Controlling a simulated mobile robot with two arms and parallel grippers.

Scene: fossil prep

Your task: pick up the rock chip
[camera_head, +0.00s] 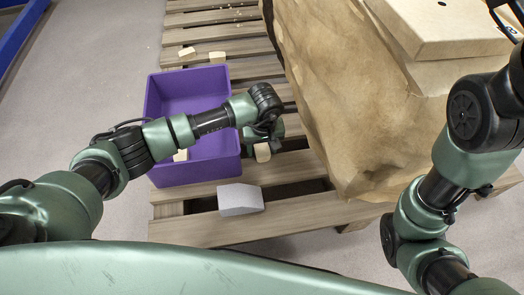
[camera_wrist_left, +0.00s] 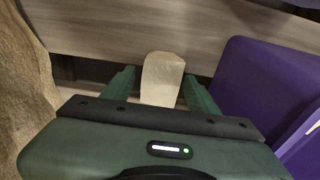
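A tan rock chip (camera_head: 262,152) lies on the wooden pallet just right of the purple bin. My left gripper (camera_head: 264,137) is over it, pointing down. In the left wrist view the chip (camera_wrist_left: 162,78) sits between the two green fingers (camera_wrist_left: 160,92), which are spread apart with narrow gaps beside it. Its near end is hidden behind the gripper body. My right arm shows at the right of the head view, but its gripper is not seen.
The purple bin (camera_head: 158,109) stands close left of the gripper, with another tan chip (camera_head: 180,155) inside. More chips (camera_head: 217,57) lie farther back on the pallet (camera_head: 290,213). A grey block (camera_head: 240,198) sits in front. A large brown-wrapped mass (camera_head: 335,90) rises at the right.

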